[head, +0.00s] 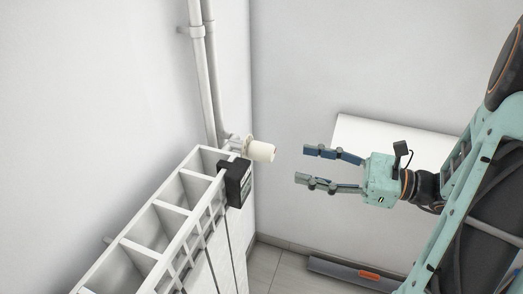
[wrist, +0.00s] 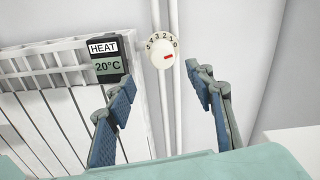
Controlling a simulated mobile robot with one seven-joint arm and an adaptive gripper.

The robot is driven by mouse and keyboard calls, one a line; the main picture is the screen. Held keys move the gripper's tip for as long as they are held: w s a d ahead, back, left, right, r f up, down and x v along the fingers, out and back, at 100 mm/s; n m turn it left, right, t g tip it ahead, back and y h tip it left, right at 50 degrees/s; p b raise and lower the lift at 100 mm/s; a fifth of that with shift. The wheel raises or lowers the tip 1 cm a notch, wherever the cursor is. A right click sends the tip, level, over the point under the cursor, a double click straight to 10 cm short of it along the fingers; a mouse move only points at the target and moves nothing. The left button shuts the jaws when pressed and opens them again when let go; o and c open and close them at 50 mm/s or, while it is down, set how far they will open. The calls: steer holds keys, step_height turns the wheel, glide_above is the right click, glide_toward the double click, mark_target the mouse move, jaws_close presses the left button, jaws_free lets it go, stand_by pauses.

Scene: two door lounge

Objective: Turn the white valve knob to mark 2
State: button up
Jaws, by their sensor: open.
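The white valve knob (head: 260,150) sits on the pipe fitting at the radiator's far top corner. In the wrist view the knob's face (wrist: 158,47) shows the numbers 5 to 0 along its upper edge, from left to right. A short red mark lies at the lower right of the face, below the numbers; I cannot tell for sure which number it stands for. My gripper (head: 301,164) is open and empty, to the right of the knob with a gap between. In the wrist view its two fingers (wrist: 160,76) stand either side below the knob, not touching it.
A white radiator (head: 157,222) stands along the left wall. A black display (wrist: 107,58) reading HEAT and 20°C hangs on it beside the knob. Vertical pipes (head: 203,75) rise behind. A white panel (head: 362,137) is behind my gripper, and a grey bar with an orange part (head: 340,270) lies low by the wall.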

mark_target(273, 155)
steer(key=x, duration=0.5)
steer(key=b+x, duration=0.1)
steer(key=x, duration=0.4)
steer(key=shift+w+a+r, duration=0.2)
steer(key=shift+w+a, duration=0.05)
steer(key=shift+w, duration=0.05)
steer(key=shift+c, duration=0.7)
steer(key=c, duration=1)
